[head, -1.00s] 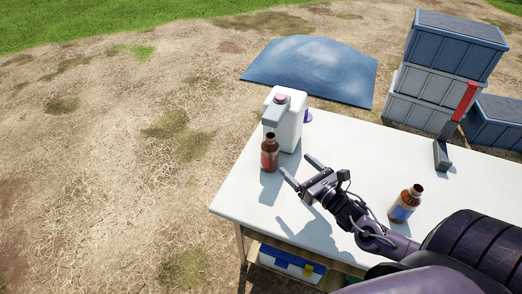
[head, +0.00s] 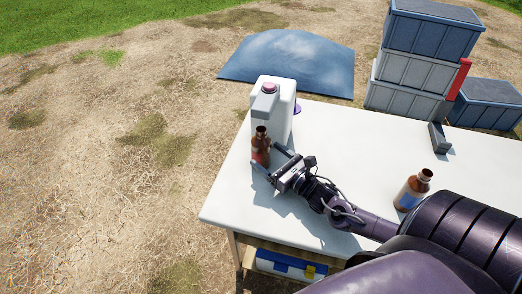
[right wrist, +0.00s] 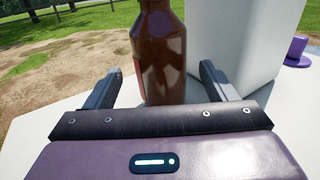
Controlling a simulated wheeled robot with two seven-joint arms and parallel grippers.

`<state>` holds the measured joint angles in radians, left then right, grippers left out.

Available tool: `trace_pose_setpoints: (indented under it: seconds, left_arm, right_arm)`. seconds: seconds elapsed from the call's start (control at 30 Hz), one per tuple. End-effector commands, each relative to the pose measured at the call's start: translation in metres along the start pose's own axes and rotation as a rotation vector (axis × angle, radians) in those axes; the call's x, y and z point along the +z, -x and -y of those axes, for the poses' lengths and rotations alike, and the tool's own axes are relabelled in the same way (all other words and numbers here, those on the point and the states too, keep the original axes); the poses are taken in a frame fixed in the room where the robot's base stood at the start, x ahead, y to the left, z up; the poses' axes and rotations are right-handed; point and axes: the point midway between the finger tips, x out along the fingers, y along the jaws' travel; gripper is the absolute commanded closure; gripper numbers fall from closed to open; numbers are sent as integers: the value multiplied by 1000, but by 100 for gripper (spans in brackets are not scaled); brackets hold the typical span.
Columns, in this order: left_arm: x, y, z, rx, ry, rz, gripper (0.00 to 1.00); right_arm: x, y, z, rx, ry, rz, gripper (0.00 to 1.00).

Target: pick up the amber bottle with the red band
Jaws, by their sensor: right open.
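The amber bottle with the red band (head: 260,148) stands upright near the left end of the white table, in front of a white jug (head: 283,103). My right gripper (head: 268,161) is open at the bottle. In the right wrist view the brown bottle (right wrist: 162,55) stands between the two spread fingers, with clear gaps on both sides. Only an edge of the red band (right wrist: 138,66) shows there. A second amber bottle (head: 412,190) with a blue band stands to the right, beside my right arm. My left gripper is not in view.
The white table (head: 340,130) is clear in its middle and far part. The jug stands close behind the bottle. A dark grey stand (head: 439,138) is farther right. Stacked crates (head: 420,70) and a blue tarp (head: 290,60) lie beyond the table.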

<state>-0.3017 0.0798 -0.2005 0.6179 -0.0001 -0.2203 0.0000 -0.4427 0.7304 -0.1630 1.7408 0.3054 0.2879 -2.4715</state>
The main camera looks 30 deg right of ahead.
Motion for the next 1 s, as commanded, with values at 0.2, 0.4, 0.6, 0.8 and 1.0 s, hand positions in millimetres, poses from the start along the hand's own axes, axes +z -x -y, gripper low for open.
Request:
trace_pose_setpoints:
  seconds: [0.2,0.4,0.6,0.8,1.0]
  left_arm:
    - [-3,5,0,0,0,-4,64]
    - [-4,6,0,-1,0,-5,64]
    - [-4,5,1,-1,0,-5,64]
    - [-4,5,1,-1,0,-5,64]
    - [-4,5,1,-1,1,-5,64]
  right_arm:
    - [4,-32,2,-2,0,3,22]
    - [3,-41,1,0,0,0,22]
    - [3,-40,1,0,0,0,26]
    - [3,-40,1,0,0,0,52]
    - [3,-40,1,0,0,0,78]
